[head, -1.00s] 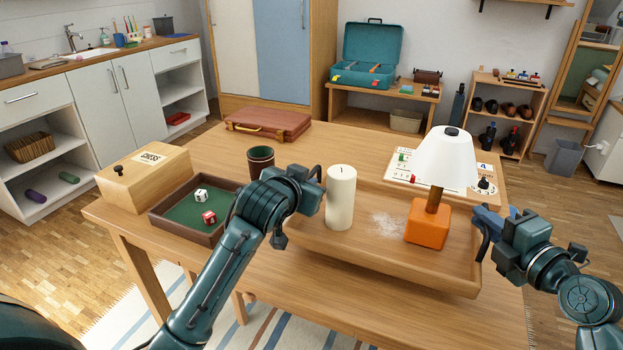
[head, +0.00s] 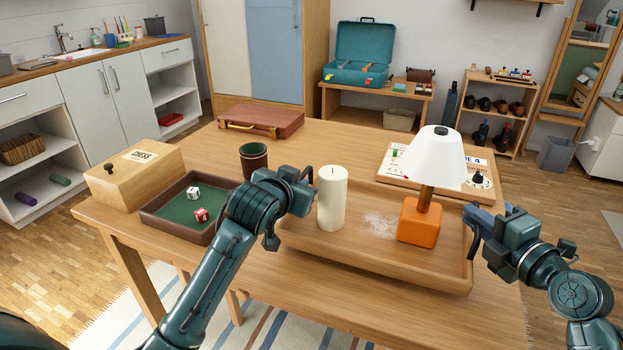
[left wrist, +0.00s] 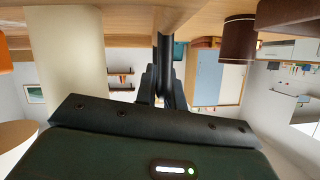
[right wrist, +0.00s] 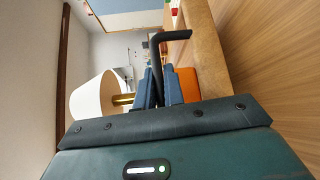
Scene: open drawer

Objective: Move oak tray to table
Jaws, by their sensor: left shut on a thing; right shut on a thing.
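The oak tray (head: 350,262) is level above or on the wooden table; I cannot tell if its underside touches. It carries a cream candle (head: 332,198), an orange lamp with a white shade (head: 419,222) and a patch of white powder (head: 380,222). My left gripper (head: 297,200) is at the tray's left end, shut on its dark handle, which shows in the left wrist view (left wrist: 164,50). My right gripper (head: 474,222) is shut on the black handle (right wrist: 157,62) at the right end.
On the table (head: 330,150) are a chess box (head: 130,180), a green-lined dice tray (head: 165,226), a dark cup (head: 253,160), a brown case (head: 262,121) and a game board (head: 400,174) behind the oak tray. The table's middle back is bare.

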